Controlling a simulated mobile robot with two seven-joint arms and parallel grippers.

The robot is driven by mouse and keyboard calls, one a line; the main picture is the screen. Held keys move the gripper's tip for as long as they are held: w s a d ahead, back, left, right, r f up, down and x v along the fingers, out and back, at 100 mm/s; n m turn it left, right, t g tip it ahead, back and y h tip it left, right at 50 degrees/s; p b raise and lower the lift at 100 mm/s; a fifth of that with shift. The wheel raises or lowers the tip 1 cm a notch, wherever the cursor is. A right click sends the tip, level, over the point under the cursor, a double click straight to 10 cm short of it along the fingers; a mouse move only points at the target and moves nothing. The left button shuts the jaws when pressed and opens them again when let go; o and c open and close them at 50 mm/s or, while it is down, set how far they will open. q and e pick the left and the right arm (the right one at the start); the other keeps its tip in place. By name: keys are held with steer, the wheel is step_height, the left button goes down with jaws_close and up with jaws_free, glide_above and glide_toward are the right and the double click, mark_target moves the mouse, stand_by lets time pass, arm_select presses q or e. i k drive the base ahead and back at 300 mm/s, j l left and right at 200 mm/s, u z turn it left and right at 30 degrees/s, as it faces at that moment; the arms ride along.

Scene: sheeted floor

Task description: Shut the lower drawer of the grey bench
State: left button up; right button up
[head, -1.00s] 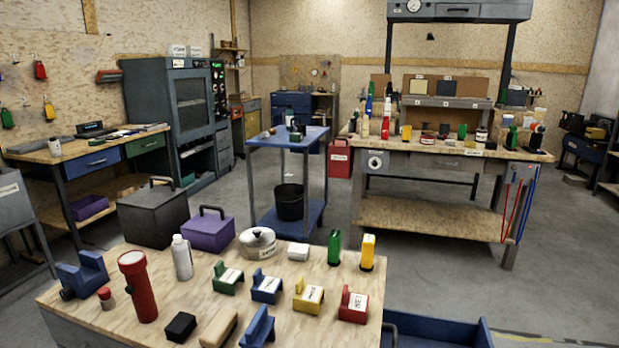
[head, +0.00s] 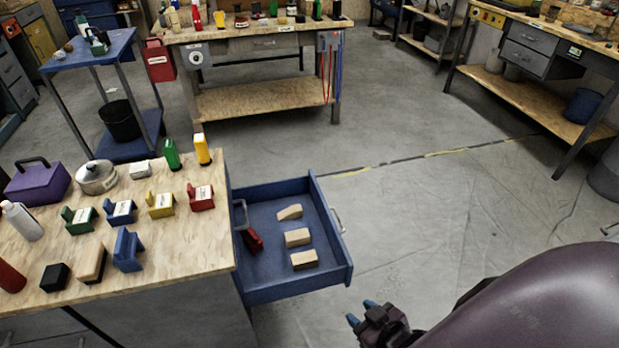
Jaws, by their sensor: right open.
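The grey bench (head: 180,316) stands at the lower left with a wooden top. A blue drawer (head: 262,216) is pulled far out from its right side. A grey handle (head: 239,214) on the bench side sits above it, so the open drawer looks like the lower one. The drawer's front panel faces right and carries a pale handle (head: 338,221). My right gripper (head: 361,312) is open and empty, with blue fingertips, in front of and right of the drawer's near corner, apart from it in the picture. My left gripper is out of view.
In the drawer lie three wooden blocks (head: 298,237) and a red object (head: 253,242). Several labelled holders and tools stand on the bench top. A workbench (head: 250,100) stands behind.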

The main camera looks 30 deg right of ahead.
mark_target(268, 275)
steer(key=l, duration=1.2)
steer(key=k+l, duration=0.15)
steer(key=l, duration=1)
steer(key=i+u, duration=0.2)
steer(key=i, duration=0.55)
